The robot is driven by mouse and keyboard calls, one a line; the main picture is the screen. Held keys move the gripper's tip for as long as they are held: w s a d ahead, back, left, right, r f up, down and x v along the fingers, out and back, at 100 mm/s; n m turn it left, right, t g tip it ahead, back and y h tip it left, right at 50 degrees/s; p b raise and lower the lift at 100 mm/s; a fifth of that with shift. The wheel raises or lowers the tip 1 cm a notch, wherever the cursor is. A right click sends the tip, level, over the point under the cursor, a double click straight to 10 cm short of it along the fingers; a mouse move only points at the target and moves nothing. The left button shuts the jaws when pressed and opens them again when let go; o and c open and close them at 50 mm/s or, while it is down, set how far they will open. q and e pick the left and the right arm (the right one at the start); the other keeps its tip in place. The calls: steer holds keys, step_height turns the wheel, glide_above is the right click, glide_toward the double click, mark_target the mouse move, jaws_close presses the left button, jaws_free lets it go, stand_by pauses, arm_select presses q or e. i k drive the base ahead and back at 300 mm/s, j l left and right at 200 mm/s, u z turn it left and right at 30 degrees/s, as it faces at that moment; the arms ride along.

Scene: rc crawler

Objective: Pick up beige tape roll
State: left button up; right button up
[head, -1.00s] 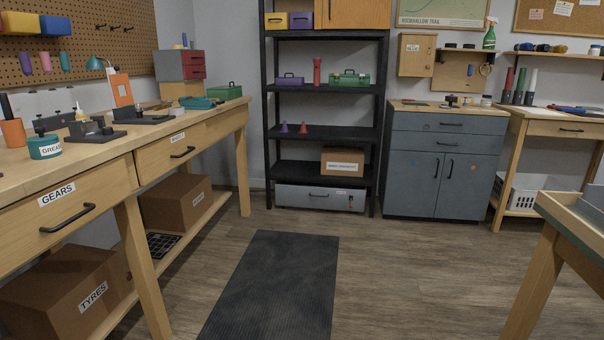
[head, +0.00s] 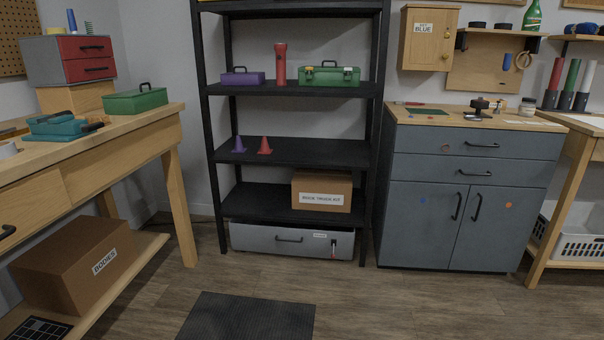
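Neither of my grippers is in view.
A black shelf rack (head: 295,151) stands ahead, with a grey cabinet (head: 468,208) to its right. The left workbench (head: 120,133) runs along the left side. A dark mat (head: 248,318) lies on open wooden floor. A white basket (head: 568,235) sits at right.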

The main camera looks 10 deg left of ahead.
mark_target(49, 31)
steer(key=i+u, duration=0.1)
steer(key=i, duration=0.4)
steer(key=i+l+u, duration=0.1)
steer(key=i, duration=0.45)
steer(key=i+l+u, duration=0.1)
steer(key=i, duration=0.4)
steer(key=i+l+u, duration=0.15)
steer(key=i, duration=0.4)
